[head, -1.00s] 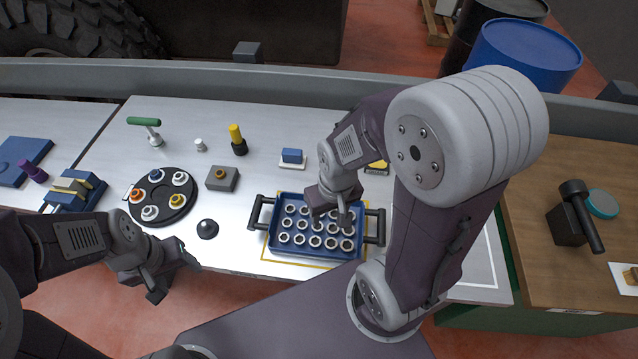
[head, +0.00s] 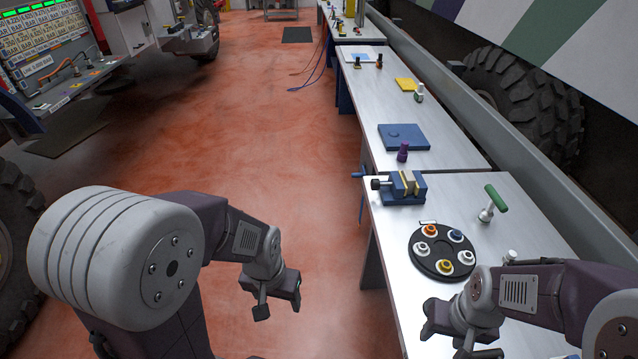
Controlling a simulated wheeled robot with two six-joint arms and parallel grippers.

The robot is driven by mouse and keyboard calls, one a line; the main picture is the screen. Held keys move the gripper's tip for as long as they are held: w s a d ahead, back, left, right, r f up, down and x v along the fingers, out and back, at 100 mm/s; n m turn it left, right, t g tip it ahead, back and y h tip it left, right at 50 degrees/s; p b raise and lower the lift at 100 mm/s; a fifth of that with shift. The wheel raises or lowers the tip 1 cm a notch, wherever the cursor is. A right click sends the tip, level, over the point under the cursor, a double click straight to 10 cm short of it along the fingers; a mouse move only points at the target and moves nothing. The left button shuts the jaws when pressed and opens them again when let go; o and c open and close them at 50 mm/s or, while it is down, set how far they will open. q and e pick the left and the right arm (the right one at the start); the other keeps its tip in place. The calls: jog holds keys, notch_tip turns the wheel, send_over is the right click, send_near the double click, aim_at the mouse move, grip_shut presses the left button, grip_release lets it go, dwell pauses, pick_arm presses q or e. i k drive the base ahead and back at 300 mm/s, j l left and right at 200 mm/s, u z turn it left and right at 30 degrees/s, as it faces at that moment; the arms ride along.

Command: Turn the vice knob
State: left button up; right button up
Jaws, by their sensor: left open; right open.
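A round black holder (head: 420,262) with several coloured rings stands in front of the vice. A green-handled tool (head: 495,203) is to the right. A purple knob-like piece (head: 403,152) and a blue plate (head: 412,134) lie behind. The floor (head: 270,130) left of the bench is clear.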

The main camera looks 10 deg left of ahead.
aim_at(376, 185)
jog(key=i+j, duration=0.25)
jog(key=j, duration=0.15)
jog(key=i+j+z, duration=0.1)
jog(key=i+j, duration=0.35)
jog(key=j, duration=0.35)
jog(key=i+j, duration=0.25)
jog(key=j, duration=0.15)
jog(key=i+j+z, duration=0.1)
jog(key=i+j, duration=0.15)
jog(key=j, duration=0.15)
